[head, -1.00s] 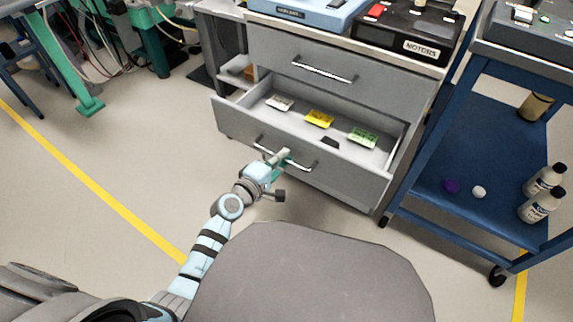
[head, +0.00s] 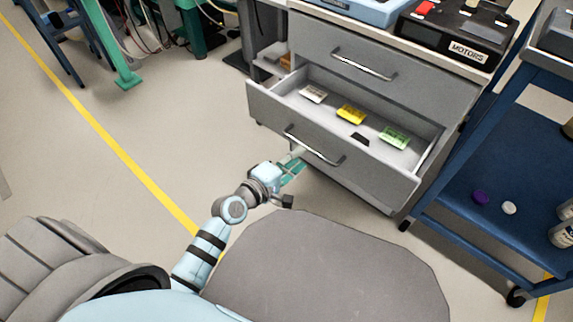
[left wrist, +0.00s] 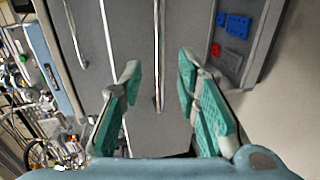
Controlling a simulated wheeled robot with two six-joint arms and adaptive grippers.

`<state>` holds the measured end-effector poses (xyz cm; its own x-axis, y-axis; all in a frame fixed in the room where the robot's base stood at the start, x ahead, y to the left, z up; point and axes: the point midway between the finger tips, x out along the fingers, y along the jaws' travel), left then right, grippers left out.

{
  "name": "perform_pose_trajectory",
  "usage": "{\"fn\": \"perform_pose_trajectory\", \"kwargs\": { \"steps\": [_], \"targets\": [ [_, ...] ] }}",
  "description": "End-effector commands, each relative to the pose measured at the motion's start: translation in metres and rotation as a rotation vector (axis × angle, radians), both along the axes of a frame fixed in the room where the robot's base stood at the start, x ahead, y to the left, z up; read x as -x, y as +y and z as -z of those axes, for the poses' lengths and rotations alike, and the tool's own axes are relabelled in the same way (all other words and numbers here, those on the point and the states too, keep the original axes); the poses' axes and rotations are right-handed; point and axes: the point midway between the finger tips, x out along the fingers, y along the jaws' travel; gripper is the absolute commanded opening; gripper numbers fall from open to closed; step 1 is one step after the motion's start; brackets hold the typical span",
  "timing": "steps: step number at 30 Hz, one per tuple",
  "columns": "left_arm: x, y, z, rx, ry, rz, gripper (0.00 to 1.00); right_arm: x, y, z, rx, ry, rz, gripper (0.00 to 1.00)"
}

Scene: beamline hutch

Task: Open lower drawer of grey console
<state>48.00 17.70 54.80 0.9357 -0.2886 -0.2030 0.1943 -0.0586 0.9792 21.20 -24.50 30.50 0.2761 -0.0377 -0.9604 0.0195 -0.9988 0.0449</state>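The grey console (head: 380,35) stands in the upper middle of the head view. Its lower drawer (head: 370,173) is pulled out, with its inside and several small packets showing. The lower drawer's bar handle (head: 315,147) is on its front. My left gripper (head: 296,165) is just in front of and below that handle, apart from it as far as I can see. In the left wrist view the gripper (left wrist: 157,85) has its green-padded fingers spread wide. A bar handle (left wrist: 157,60) shows beyond and between them, with nothing gripped. My right gripper is not in view.
The upper drawer (head: 350,58) is shut. A blue cart (head: 510,180) stands close on the right of the console. A grey rounded surface (head: 330,270) is in the foreground.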

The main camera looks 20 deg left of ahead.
Motion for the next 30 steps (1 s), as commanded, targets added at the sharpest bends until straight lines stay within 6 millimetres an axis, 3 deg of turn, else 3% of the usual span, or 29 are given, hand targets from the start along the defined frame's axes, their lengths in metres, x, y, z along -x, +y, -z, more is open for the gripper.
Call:
{"fn": "perform_pose_trajectory", "kwargs": {
  "steps": [3, 8, 25, 27, 29, 30],
  "targets": [
    [0.029, 0.009, -0.006, -0.003, 0.001, 0.002, 0.3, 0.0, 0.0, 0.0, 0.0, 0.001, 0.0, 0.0],
    [0.051, 0.016, -0.01, 0.0, 0.001, 0.0, 0.3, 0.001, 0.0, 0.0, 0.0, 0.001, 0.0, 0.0],
    [0.053, 0.016, -0.011, -0.024, -0.004, 0.007, 0.3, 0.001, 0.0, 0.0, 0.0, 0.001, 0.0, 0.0],
    [0.057, 0.012, 0.002, -0.168, 0.007, 0.064, 0.3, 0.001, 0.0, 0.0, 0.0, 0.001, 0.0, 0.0],
    [0.067, 0.012, 0.034, -0.401, 0.055, 0.151, 0.3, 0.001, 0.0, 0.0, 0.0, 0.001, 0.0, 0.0],
    [0.078, 0.015, 0.061, -0.564, 0.104, 0.221, 0.3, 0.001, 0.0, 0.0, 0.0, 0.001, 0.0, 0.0]
  ]
}}
